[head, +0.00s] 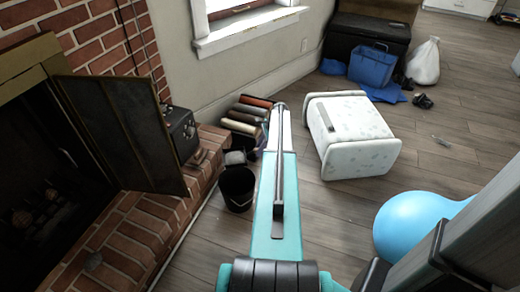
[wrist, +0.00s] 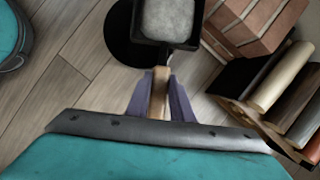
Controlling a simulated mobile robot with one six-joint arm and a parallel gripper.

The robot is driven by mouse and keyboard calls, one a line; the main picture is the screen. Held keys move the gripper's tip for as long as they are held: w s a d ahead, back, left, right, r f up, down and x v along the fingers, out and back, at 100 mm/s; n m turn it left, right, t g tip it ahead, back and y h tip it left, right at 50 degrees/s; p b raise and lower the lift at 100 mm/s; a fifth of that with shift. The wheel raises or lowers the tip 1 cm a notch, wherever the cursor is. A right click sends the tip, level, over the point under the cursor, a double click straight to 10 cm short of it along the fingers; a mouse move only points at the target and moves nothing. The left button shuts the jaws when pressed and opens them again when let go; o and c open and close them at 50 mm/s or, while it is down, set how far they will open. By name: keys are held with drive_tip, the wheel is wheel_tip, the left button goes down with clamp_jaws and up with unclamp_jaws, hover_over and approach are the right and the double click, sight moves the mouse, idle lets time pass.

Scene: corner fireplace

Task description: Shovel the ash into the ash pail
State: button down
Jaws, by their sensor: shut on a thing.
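In the wrist view, my gripper (wrist: 160,88) is shut on the wooden handle of a shovel (wrist: 159,95). The shovel's dark square scoop points away from me and holds a heap of pale grey ash (wrist: 168,18). The black ash pail (wrist: 119,42) is a dark round shape under the scoop, partly covered by it; the gap between them is hard to judge. In the head view, the pail (head: 237,190) stands upright on the floor beside the brick hearth. A small grey shape just behind it looks like the scoop.
The brick hearth (head: 130,235) and fireplace with an open dark door (head: 125,125) are on the left. A rack of logs (head: 245,118) stands behind the pail. A white patterned stool (head: 350,135) and blue ball (head: 415,222) are on the right, with bare floor between.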

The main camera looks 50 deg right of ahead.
drive_tip(key=shift+h, duration=0.3)
drive_tip(key=f+b, duration=0.4)
drive_tip(key=shift+s+a+f+b, duration=0.2)
drive_tip(key=shift+b, duration=0.15)
drive_tip(key=t+b, duration=0.1)
drive_tip(key=b, duration=0.1)
drive_tip(key=h+b, duration=0.1)
drive_tip(key=b, duration=0.2)
drive_tip(key=shift+s+a+r+n+t, duration=0.25)
drive_tip(key=shift+s+a+n+t, duration=0.05)
drive_tip(key=shift+t, duration=0.1)
drive_tip(key=t+h+b, duration=0.1)
drive_tip(key=b, duration=0.4)
drive_tip(key=s+a+t+h+b, duration=0.1)
drive_tip(key=b, duration=0.5)
drive_tip(key=shift+s+r+n+t+h, duration=0.1)
drive_tip(key=shift+r+n+t+h, duration=0.2)
drive_tip(key=shift+r+n+t, duration=0.1)
drive_tip(key=shift+a+b, duration=0.1)
drive_tip(key=shift+b, duration=0.3)
drive_tip(key=t+h+b, duration=0.1)
drive_tip(key=b, duration=0.1)
drive_tip(key=shift+s+a+b, duration=0.3)
drive_tip(key=shift+s+b, duration=0.05)
drive_tip(key=t+b, duration=0.1)
drive_tip(key=b, duration=0.2)
drive_tip(key=s+a+n+t+h+b, duration=0.1)
drive_tip(key=b, duration=0.2)
drive_tip(key=shift+f, duration=0.15)
